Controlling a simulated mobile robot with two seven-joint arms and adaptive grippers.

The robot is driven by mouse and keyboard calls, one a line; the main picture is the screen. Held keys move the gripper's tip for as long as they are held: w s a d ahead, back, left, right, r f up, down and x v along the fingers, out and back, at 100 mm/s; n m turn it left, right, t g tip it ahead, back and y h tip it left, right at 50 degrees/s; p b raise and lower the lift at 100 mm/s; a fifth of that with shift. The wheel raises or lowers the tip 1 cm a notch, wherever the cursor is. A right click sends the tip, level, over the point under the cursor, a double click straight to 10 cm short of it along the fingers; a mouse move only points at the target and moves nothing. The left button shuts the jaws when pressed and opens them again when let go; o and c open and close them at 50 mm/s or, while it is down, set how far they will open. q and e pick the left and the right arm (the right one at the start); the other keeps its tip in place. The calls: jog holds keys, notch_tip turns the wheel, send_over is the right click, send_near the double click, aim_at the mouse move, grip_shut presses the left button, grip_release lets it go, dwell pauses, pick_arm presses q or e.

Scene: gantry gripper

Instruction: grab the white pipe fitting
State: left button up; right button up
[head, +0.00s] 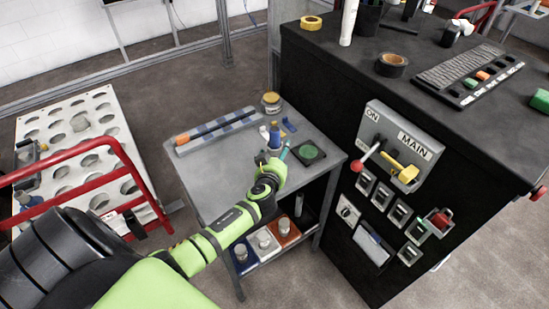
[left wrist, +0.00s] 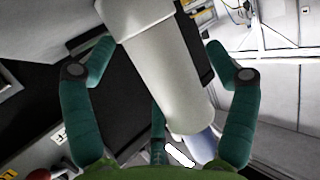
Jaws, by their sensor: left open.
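The white pipe fitting (left wrist: 165,70) fills the middle of the left wrist view as a large pale cylinder with a wider collar at the top. My left gripper (left wrist: 157,55) is open, with teal fingers on both sides of it and a third lower down. Gaps show between the side fingers and the fitting. A blue part shows beyond the fitting's lower end. In the head view my left gripper (head: 277,149) is over the small grey table, and the fitting is hard to make out there. My right gripper is out of view.
A tall black cabinet (head: 318,100) with switches stands close on the right. A red rail (head: 80,150) and a perforated white rack (head: 75,100) are left.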

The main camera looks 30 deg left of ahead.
pick_arm(q)
jog(key=c, duration=1.2)
jog(key=shift+c, duration=0.2)
jog(key=shift+w, duration=0.1)
